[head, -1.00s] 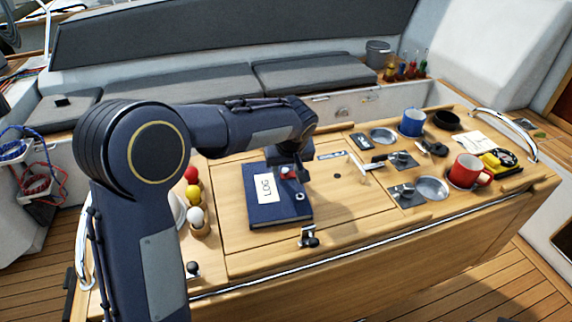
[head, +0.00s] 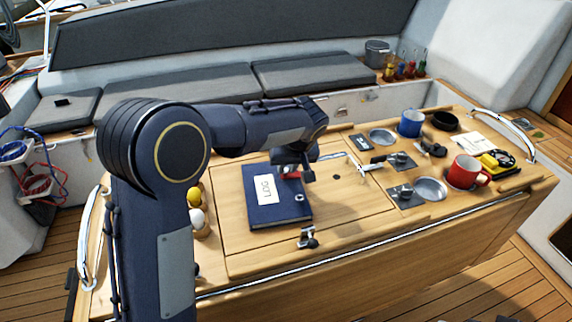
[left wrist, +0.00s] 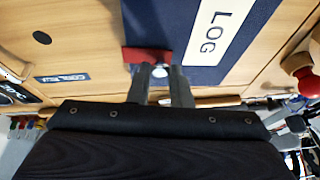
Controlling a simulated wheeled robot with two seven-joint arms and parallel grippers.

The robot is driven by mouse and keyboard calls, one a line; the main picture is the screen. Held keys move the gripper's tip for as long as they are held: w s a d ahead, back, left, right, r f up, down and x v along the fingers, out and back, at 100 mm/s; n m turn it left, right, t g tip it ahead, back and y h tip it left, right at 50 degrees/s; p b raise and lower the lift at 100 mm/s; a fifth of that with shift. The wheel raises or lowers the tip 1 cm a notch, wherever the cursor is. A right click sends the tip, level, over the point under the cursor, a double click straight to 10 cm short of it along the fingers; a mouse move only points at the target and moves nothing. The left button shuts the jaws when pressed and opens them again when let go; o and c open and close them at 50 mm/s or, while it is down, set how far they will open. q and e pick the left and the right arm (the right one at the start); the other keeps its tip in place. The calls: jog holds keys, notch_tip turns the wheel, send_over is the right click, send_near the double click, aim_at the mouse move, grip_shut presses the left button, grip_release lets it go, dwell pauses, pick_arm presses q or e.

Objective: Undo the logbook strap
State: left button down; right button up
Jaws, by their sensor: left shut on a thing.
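The dark blue logbook (head: 272,212) lies flat on the wooden table, with a white LOG label (head: 265,188). A small pale ring-shaped fitting (head: 299,198) shows on its cover near the right edge. My left gripper (head: 293,173) is over the logbook's upper right part, shut on the red strap (head: 290,176). In the left wrist view, the red strap (left wrist: 142,55) shows just beyond the fingertips (left wrist: 160,74), with a small white round piece between them. The strap's far end is partly hidden by the gripper. My right gripper is not in view.
A latch (head: 307,240) sits at the table's front, below the logbook. Yellow (head: 194,196) and white (head: 197,218) balls stand to its left, partly behind my arm. A red mug (head: 465,171) and blue mug (head: 411,122) stand at the right. Bare wood lies right of the logbook.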

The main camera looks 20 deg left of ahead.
aim_at(299, 177)
pick_arm(q)
jog(key=y+p, duration=0.1)
jog(key=d+r+g+y+p, duration=0.1)
jog(key=shift+w+d+r+m+y, duration=0.2)
jog(key=shift+w+m+y, duration=0.1)
jog(key=shift+w, duration=0.1)
jog(key=shift+w+d+m+g+y+p, duration=0.2)
jog(key=shift+d+g+y+p, duration=0.15)
jog(key=shift+y+p, duration=0.3)
jog(key=shift+w+d+m+g+y+p, duration=0.15)
jog(key=shift+d+g+y+p, duration=0.15)
jog(key=shift+y+p, duration=0.35)
jog(key=c, duration=1.3)
grip_release()
jog(key=shift+d, duration=0.1)
jog(key=shift+b+v, duration=0.75)
jog(key=shift+v, duration=3.15)
